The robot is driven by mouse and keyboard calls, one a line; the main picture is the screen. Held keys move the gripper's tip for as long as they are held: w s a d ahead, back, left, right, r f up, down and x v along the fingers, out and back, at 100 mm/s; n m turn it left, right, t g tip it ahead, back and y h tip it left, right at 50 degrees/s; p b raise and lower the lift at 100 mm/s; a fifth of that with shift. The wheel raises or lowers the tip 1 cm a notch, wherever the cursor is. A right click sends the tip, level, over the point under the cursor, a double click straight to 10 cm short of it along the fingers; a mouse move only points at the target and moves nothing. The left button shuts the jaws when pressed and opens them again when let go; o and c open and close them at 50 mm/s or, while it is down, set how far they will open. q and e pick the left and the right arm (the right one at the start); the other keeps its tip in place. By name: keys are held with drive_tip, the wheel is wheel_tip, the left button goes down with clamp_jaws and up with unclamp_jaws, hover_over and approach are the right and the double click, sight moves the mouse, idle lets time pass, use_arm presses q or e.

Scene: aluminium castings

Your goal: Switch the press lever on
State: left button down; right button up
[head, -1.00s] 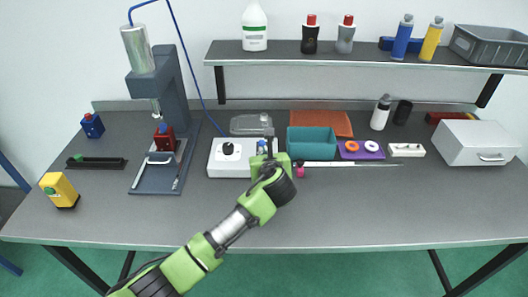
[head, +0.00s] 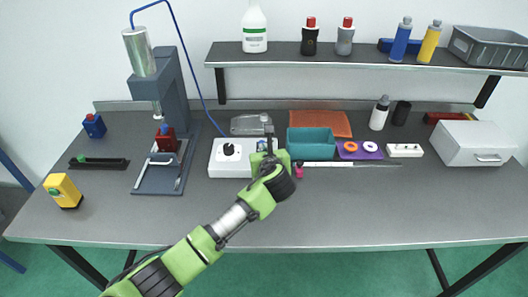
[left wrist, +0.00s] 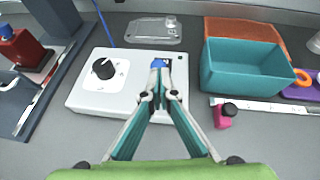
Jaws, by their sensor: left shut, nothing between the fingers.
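A white control box (head: 222,168) stands on the bench right of the press (head: 172,110); it also shows in the left wrist view (left wrist: 95,98). It carries a black round knob (left wrist: 103,68) on its left. Near its right end is a small blue-tipped lever (left wrist: 158,63) on a dark plate. My left gripper (left wrist: 160,88) is shut and empty, its fingertips right at the lever, partly hiding its base. I cannot tell whether they touch it or which way the lever is set. In the head view my left gripper (head: 264,155) hides the box's right end.
A teal bin (left wrist: 245,68) stands close right of the gripper, with a pink and black piece (left wrist: 223,115) in front of it. A clear tray (left wrist: 150,32) lies behind the box.

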use_arm(q)
drive_tip(key=shift+w+r+p, duration=0.5)
drive_tip(key=shift+r+p, duration=0.15)
drive_tip(key=shift+p, duration=0.3)
drive_tip(key=shift+w+r+p, duration=0.35)
drive_tip(key=shift+w+p, duration=0.25)
drive_tip(key=shift+p, duration=0.05)
drive_tip(key=shift+w+r+p, duration=0.2)
drive_tip(key=shift+w+p, duration=0.1)
drive_tip(key=shift+w, duration=1.1)
drive_tip(key=shift+f, duration=0.1)
drive_tip(key=shift+s+r+p, duration=0.1)
drive_tip(key=shift+r+p, duration=0.75)
drive_tip(key=shift+p, duration=0.2)
